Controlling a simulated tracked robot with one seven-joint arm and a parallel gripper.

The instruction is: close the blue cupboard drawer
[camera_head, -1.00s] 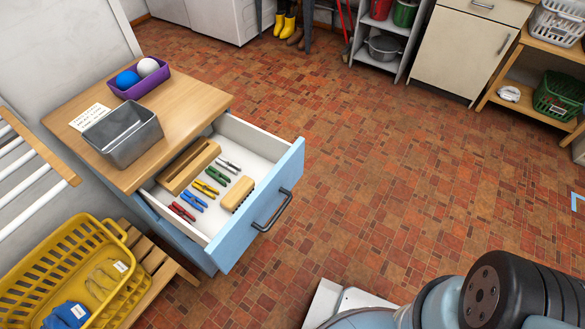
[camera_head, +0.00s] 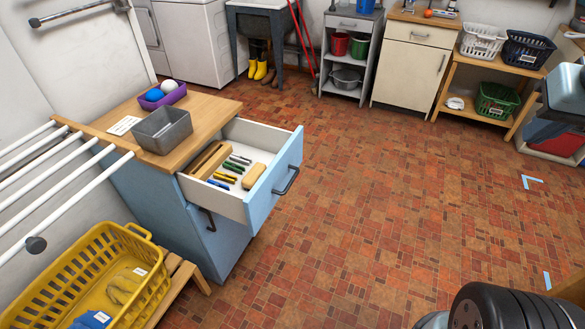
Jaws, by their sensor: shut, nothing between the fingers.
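The blue cupboard (camera_head: 165,205) stands at the left with a wooden top. Its blue-fronted drawer (camera_head: 277,185) is pulled well out to the right, with a dark bar handle (camera_head: 286,181) on its front. Inside the drawer lie a wooden box-like piece (camera_head: 212,160), several coloured clothes pegs (camera_head: 228,178) and a wooden brush-like block (camera_head: 254,175). The cupboard's lower door with its own dark handle (camera_head: 208,220) looks shut. My gripper is not in view; only a dark part of my arm shows at the bottom right, apart from the drawer.
A grey metal bin (camera_head: 163,130) and a purple tray (camera_head: 152,104) with two balls stand on the cupboard top. A yellow basket (camera_head: 75,275) and a white-barred rack (camera_head: 60,165) are at the left. Brick floor (camera_head: 370,210) is clear in front of the drawer.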

